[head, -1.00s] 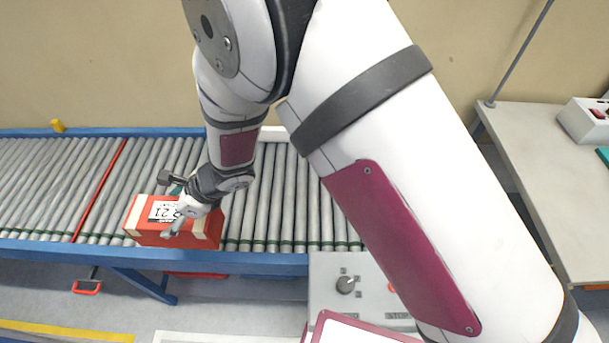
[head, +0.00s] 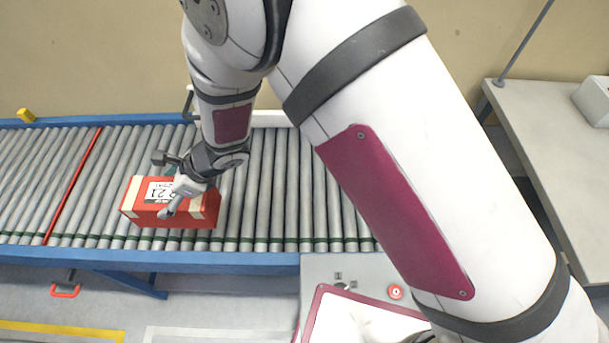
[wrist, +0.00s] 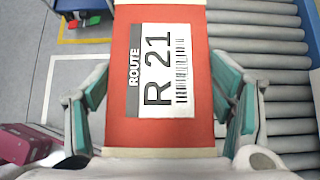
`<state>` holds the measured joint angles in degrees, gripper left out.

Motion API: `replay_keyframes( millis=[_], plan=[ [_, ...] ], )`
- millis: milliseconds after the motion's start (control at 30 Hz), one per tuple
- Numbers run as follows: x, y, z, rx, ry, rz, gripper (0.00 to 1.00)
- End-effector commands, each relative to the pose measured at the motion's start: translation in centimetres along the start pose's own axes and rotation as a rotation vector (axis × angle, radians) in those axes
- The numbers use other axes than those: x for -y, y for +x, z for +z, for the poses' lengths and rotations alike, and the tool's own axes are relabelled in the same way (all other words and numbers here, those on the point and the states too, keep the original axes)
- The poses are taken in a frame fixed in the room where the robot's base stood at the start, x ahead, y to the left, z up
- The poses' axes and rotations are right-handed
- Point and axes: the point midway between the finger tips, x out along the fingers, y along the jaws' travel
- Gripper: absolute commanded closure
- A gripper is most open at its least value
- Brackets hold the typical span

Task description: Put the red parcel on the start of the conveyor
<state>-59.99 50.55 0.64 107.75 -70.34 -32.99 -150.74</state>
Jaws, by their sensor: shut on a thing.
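The red parcel (head: 143,208) is a box with cream tape bands and a white label; the label reads "ROUTE R 21" in the wrist view (wrist: 120,75). My gripper (head: 172,190) is shut on the parcel from above, with a teal-padded finger on each side (wrist: 160,110). The parcel is over the rollers of the conveyor (head: 270,190), inside the blue front rail and right of a red line (head: 74,185) across the rollers. I cannot tell whether its underside touches the rollers. My gripper hides part of its top.
A yellow block (head: 26,115) sits on the far rail at left. A grey control box (head: 318,268) with a red button stands at the front. A grey table (head: 550,130) is at right. Empty rollers lie on both sides of the parcel.

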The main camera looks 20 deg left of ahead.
Motion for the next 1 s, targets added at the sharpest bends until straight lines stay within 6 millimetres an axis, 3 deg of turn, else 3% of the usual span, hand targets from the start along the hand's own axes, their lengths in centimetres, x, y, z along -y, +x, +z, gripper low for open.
replay_keyframes(
  millis=[200, 533, 733, 1000],
  plan=[
    [2.9, 2.0, -3.2, 0.002, 0.0, 0.0, 0.73],
    [3.9, 2.7, -4.4, 0.003, -0.001, 0.0, 0.73],
    [5.0, 1.3, -5.9, 0.001, 0.002, -0.003, 0.73],
    [8.1, -2.1, -10.3, 0.0, 0.003, -0.004, 0.73]
  ],
)
